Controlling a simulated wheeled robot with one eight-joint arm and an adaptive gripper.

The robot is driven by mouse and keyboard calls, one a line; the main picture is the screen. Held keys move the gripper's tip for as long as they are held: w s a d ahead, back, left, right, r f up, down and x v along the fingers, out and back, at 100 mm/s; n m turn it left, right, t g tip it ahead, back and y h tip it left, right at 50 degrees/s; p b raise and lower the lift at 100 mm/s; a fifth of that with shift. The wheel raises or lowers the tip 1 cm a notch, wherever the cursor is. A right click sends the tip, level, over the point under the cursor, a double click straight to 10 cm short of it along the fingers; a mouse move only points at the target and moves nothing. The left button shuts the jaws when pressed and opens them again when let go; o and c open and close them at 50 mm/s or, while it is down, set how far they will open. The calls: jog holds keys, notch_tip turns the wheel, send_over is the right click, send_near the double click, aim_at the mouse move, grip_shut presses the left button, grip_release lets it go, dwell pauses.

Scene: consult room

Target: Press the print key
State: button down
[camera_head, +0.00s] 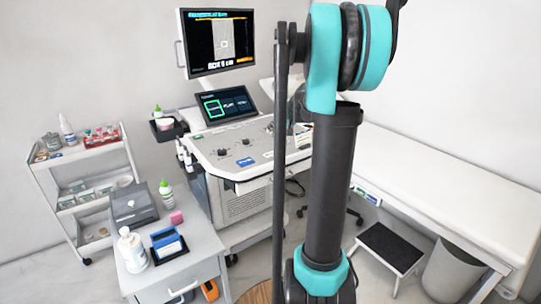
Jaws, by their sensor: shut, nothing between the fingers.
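The ultrasound-style machine (240,190) stands in the middle, behind my arm. Its sloped console (225,152) carries several dark knobs and small keys, and a blue patch (246,162) sits near its front edge. I cannot read any label, so I cannot tell which key is the print key. A tilted touch screen (226,106) with a green-outlined square stands above the console. A monitor (217,42) above it shows a grey scan image. My arm hides the right part of the console. I cannot make out my gripper; its fingers do not show.
A drawer cabinet (190,262) at front left bears bottles, a blue box and a grey device. A shelved trolley (75,160) stands at the left. A white couch (440,175), a step stool (390,245) and a bin (452,270) are at the right.

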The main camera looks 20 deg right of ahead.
aim_at(272, 155)
jog(key=shift+f, duration=4.05)
jog(key=shift+f, duration=0.2)
jog(key=shift+f, duration=0.2)
jog(key=shift+f, duration=0.45)
jog(key=shift+r, duration=3.35)
jog(key=shift+s+a, duration=0.1)
